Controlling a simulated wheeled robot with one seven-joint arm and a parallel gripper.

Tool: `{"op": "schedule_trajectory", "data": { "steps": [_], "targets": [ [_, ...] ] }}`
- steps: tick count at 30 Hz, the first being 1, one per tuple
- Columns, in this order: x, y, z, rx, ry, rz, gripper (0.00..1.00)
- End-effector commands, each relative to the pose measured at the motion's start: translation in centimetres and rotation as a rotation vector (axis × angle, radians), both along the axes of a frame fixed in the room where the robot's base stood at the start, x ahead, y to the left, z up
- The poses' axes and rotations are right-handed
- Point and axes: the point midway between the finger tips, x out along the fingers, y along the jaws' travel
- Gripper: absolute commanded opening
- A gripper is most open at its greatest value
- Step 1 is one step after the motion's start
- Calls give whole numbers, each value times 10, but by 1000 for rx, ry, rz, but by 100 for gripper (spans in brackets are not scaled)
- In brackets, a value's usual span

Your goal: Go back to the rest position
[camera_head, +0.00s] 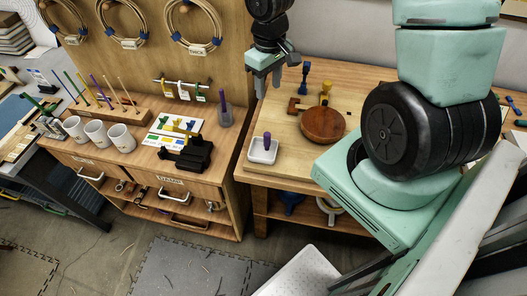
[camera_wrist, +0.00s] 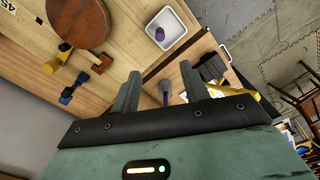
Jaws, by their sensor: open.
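My gripper (camera_head: 270,84) is at the top centre of the head view, in front of the wooden back panel and above the workbench. In the wrist view its two fingers (camera_wrist: 160,72) stand wide apart with nothing held between them. A grey holder with a purple handle (camera_head: 224,108) stands on the cabinet top below and left of it. In the wrist view a purple handle (camera_wrist: 165,91) shows between the fingers, some way beyond them. A white dish (camera_head: 263,156) with a small purple piece (camera_head: 267,141) sits at the workbench's left edge.
A round wooden block (camera_head: 322,124) and yellow and blue clamps (camera_head: 305,76) lie on the workbench (camera_head: 285,118). The cabinet top carries white mugs (camera_head: 118,137), a black stand (camera_head: 186,154) and a rack of sticks. Cane coils (camera_head: 195,20) hang on the panel. Space around the gripper looks clear.

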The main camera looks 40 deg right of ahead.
Motion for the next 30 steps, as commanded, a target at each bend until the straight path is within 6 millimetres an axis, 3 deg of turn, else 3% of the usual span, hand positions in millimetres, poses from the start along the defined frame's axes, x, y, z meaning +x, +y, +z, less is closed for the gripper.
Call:
{"op": "schedule_trajectory", "data": {
  "steps": [14,17,20,24,30],
  "targets": [
    [-1,7,-2,-3,-2,15,45],
    [-5,31,-6,-8,-5,59,45],
    [-18,72,-11,-13,-11,138,45],
    [-55,135,-19,-9,-17,264,45],
    [-123,198,-30,19,-22,429,45]
  ]
}}
